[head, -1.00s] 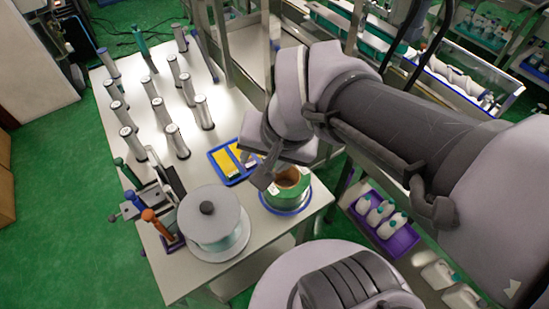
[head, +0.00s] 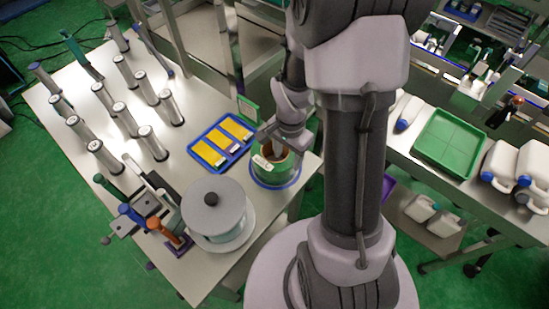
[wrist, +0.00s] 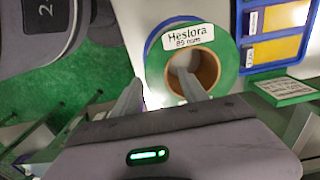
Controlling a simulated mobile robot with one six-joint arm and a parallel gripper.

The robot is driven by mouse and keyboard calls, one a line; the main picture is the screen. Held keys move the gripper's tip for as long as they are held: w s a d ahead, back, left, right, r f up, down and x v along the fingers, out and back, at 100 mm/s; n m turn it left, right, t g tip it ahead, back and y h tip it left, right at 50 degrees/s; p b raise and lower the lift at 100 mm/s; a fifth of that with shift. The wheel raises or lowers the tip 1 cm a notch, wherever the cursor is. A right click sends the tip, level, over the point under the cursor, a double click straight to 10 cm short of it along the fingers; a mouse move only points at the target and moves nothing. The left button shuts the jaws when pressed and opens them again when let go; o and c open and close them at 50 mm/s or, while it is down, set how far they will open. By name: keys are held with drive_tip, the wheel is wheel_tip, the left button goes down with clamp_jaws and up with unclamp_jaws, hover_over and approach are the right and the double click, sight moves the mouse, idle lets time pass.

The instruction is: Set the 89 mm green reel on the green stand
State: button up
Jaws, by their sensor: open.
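The green reel (head: 282,168) has a brown core and a white label reading "Heslora 89 mm". It sits upright on a blue-rimmed round base at the near right corner of the table. In the wrist view the reel (wrist: 230,73) shows its open hole. My gripper (head: 272,138) is open above the reel. In the wrist view one finger of my gripper (wrist: 160,84) overlaps the hole and the other is outside the reel's left edge; contact cannot be told. A post with a green upper part (head: 80,52) stands at the table's back left; whether it is the green stand is unclear.
Several grey posts (head: 125,115) stand on the table. A large grey-lidded drum (head: 214,210) and coloured handles (head: 160,228) are left of the reel. A blue tray (head: 194,146) with yellow cards lies behind it. A green tray (head: 450,142) is on the right bench.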

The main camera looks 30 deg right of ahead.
sight(290, 160)
drive_tip(key=f, duration=0.1)
drive_tip(key=f+b, duration=0.1)
drive_tip(key=f, duration=0.1)
drive_tip(key=f+b, duration=0.1)
drive_tip(key=f, duration=0.1)
drive_tip(key=shift+s+d, duration=0.1)
drive_tip(key=shift+d, duration=0.25)
drive_tip(key=shift+r, duration=0.15)
clamp_jaws()
idle(0.7)
